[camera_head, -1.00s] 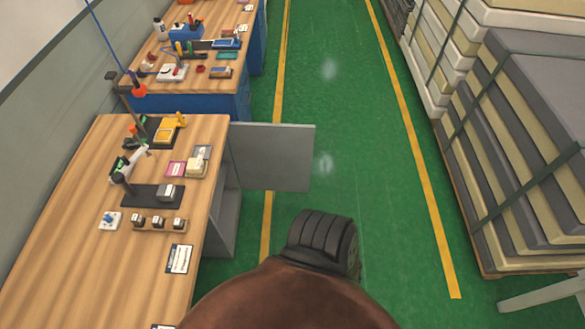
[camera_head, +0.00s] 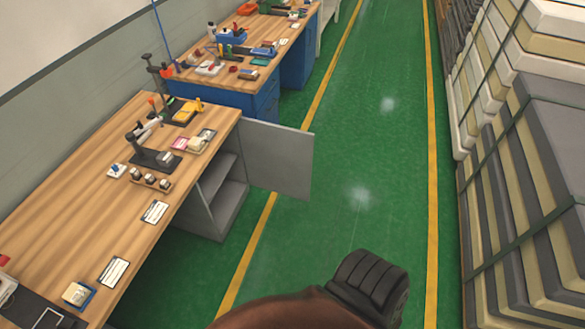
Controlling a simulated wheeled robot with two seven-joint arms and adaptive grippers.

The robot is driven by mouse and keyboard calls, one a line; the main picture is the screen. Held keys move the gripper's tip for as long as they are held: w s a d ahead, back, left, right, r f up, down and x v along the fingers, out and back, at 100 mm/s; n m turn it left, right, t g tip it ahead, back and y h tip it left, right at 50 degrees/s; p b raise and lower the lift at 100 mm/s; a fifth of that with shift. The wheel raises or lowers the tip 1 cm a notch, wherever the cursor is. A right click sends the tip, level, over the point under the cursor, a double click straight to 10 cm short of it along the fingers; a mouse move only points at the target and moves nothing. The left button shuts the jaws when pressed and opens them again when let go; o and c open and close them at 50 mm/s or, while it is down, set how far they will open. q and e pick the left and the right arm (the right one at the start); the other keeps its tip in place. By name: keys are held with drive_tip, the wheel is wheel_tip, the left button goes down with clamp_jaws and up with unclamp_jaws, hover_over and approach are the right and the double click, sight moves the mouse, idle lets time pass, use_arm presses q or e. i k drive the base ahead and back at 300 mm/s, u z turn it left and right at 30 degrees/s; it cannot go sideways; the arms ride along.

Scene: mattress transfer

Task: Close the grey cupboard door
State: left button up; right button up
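The grey cupboard door (camera_head: 277,159) stands wide open. It sticks out to the right from the far end of the wooden workbench (camera_head: 65,180), over the green floor. The grey cupboard (camera_head: 217,198) under the bench shows its open front and an inner shelf. Neither of my grippers is in the head view, so their state is hidden.
A second bench with blue drawers (camera_head: 262,103) stands beyond the door. Strapped mattress stacks (camera_head: 530,190) line the right side. The green aisle (camera_head: 375,150) between the yellow lines is clear. A dark wheel-like shape (camera_head: 372,285) and a brown rounded form fill the bottom.

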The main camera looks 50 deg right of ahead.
sight(279, 158)
drive_tip(key=z, duration=1.75)
